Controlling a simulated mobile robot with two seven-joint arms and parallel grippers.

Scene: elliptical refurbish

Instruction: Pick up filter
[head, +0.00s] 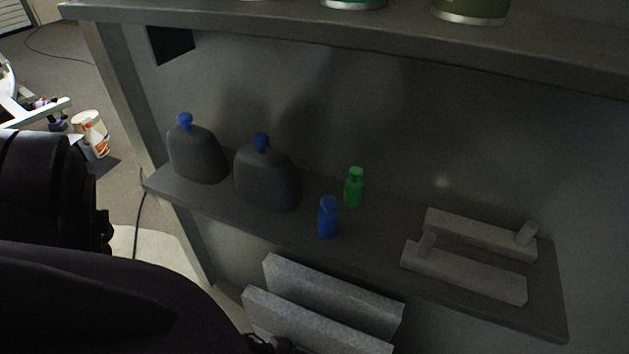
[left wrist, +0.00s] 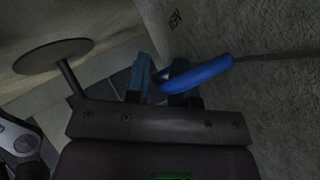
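Two pale grey blocks, each with a short cylinder, lie on the middle shelf at the right in the head view: a rear block (head: 478,235) and a front block (head: 465,275). Two flat pale grey panels stand tilted below that shelf, a rear panel (head: 335,300) and a front panel (head: 310,325). I cannot tell which of these is the filter. My left gripper (left wrist: 160,85) shows in the left wrist view with its two fingers apart and no filter between them. A blue curved piece (left wrist: 205,73) crosses near the right finger. My right gripper is not in view.
The middle shelf (head: 385,245) holds two dark jugs (head: 197,152) (head: 267,178) with blue caps, a blue bottle (head: 328,218) and a green bottle (head: 354,187). An upper shelf (head: 350,35) overhangs it. A white bucket (head: 91,134) stands on the floor at left.

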